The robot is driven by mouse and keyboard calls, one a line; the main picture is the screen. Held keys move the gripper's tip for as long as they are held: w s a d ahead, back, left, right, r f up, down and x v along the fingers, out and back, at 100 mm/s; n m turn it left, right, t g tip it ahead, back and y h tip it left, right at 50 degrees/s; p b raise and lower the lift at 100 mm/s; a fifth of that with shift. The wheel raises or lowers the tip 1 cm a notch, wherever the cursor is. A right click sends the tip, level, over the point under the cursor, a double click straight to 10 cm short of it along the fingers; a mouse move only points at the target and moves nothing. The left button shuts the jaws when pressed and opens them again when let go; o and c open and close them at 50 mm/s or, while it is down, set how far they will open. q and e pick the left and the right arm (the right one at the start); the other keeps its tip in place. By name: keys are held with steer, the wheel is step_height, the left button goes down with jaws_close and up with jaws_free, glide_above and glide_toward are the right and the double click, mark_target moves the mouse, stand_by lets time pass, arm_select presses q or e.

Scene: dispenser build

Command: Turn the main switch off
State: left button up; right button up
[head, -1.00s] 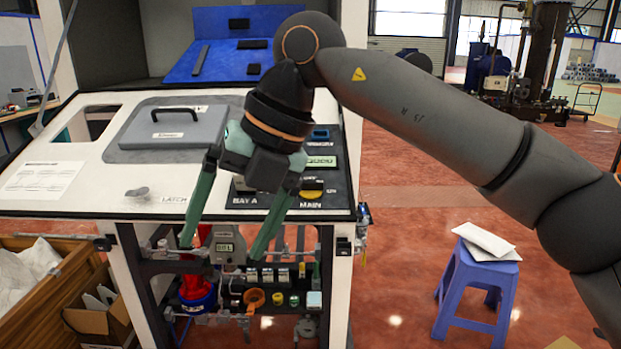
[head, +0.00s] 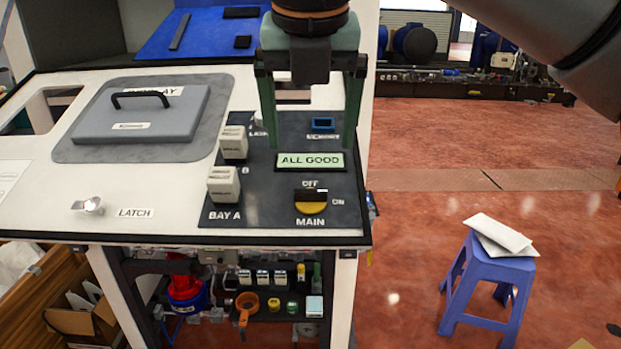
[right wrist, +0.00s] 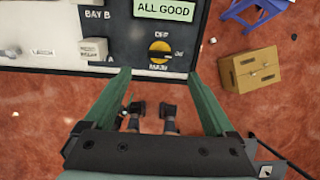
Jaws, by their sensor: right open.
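The main switch (head: 311,203) is a yellow round knob with a black bar handle on the dark panel. The bar lies crosswise, level with the ON mark at its right; OFF is printed above it. It also shows in the right wrist view (right wrist: 159,53), beyond the fingertips. My right gripper (head: 310,143) is open and empty, its two green fingers pointing down over the panel, on either side of the display in the head view. In the right wrist view its fingers (right wrist: 158,73) are spread, with the switch ahead between them. My left gripper is not in view.
A lit display (head: 311,161) reads "ALL GOOD" behind the switch. Two pale modules (head: 224,185) stand at the bays to the left. A grey lid (head: 140,118) and a latch knob (head: 90,205) are further left. A blue stool (head: 487,277) stands right of the bench.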

mark_target(311, 189)
steer(key=x, duration=0.9)
steer(key=shift+w+f, duration=0.15)
steer(key=shift+f, duration=0.2)
steer(key=shift+c, duration=0.2)
steer(key=c, duration=1.3)
